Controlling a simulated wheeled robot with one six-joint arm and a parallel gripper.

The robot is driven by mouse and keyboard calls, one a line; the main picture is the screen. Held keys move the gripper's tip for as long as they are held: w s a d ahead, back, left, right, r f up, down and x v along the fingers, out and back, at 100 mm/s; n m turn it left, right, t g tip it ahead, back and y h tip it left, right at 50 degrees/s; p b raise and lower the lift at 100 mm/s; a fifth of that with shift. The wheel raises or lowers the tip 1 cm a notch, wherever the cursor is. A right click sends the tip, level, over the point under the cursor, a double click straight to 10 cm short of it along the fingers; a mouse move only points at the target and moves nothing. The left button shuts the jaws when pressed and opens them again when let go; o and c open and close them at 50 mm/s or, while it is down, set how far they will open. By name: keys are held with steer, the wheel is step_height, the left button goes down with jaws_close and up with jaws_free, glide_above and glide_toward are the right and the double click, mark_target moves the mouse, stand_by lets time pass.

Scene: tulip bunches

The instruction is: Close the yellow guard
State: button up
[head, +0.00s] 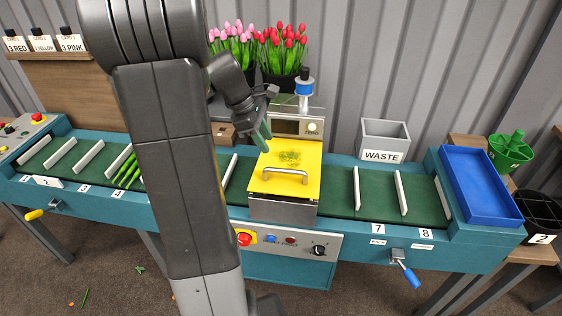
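The yellow guard (300,187) is a yellow panel with a silver bar handle (285,173) near its front edge. It lies roughly flat over the silver machine box (283,211) in the middle of the conveyor. I cannot tell whether it is fully down. My gripper (267,118) is above the guard's back left corner, behind and left of the handle. Its fingers look spread, with nothing between them.
Pink and red tulips (281,52) stand in dark pots behind the machine. A blue-topped post (304,88) rises at its back right. A grey WASTE bin (384,141) and blue tray (481,186) are to the right. Green stems (128,172) lie left on the divided belt.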

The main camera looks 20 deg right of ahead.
mark_target(280, 170)
steer(key=x, duration=1.1)
steer(key=shift+d+f+p, duration=0.1)
steer(key=shift+p, duration=0.25)
jaws_close()
